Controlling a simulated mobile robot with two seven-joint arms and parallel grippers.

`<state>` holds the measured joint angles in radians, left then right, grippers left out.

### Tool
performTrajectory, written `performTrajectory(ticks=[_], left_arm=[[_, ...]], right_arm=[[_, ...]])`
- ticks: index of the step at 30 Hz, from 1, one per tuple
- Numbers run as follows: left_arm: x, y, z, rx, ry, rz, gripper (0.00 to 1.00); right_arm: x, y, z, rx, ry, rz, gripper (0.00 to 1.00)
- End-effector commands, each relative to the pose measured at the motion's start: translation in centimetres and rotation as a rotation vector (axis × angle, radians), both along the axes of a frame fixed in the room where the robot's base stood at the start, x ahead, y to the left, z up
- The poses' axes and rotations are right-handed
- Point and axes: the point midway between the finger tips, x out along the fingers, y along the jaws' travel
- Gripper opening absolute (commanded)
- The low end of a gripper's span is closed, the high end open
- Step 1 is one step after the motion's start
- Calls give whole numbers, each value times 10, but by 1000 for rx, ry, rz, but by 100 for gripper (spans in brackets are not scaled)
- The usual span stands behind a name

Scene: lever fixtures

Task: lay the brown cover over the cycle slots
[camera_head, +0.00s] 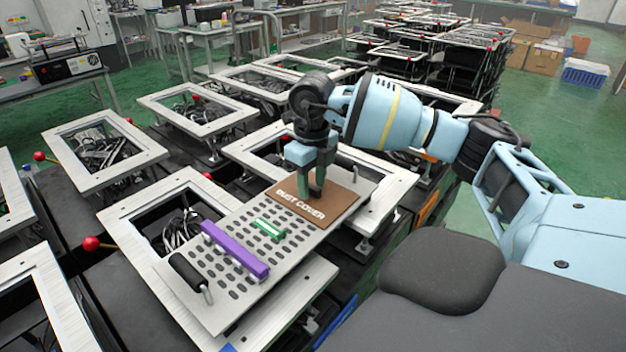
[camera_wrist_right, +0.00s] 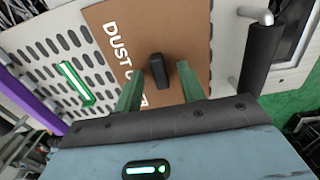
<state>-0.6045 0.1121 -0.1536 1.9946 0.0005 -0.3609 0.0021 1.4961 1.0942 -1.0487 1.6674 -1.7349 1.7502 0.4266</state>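The brown cover (camera_head: 312,206), lettered "DUST COVER", lies flat on the far right part of a slotted metal plate (camera_head: 215,312). It also shows in the right wrist view (camera_wrist_right: 190,25). A black knob (camera_wrist_right: 157,72) stands on the cover. Rows of oval slots (camera_head: 240,262) lie beside the cover, uncovered, toward the purple bar. My right gripper (camera_head: 316,190) points down over the cover. Its green fingers are apart, one on each side of the knob, with gaps visible in the right wrist view. My left gripper is not in view.
A purple bar (camera_head: 234,250) and a small green-and-white piece (camera_head: 269,228) sit on the plate among the slots. A black handle (camera_head: 188,272) stands at the plate's near left end; another (camera_wrist_right: 262,55) is beside the cover. Metal frames with red-ball levers surround the plate.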

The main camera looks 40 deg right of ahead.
Motion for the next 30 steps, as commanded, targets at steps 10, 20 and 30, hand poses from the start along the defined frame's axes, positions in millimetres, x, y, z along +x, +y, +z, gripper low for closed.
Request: performTrajectory(ticks=[10,20,30], left_arm=[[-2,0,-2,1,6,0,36],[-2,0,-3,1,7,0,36],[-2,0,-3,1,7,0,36]], right_arm=[[0,0,-6,0,1,0,35],[0,0,-5,0,0,0,0],[0,0,-3,0,-1,0,0]])
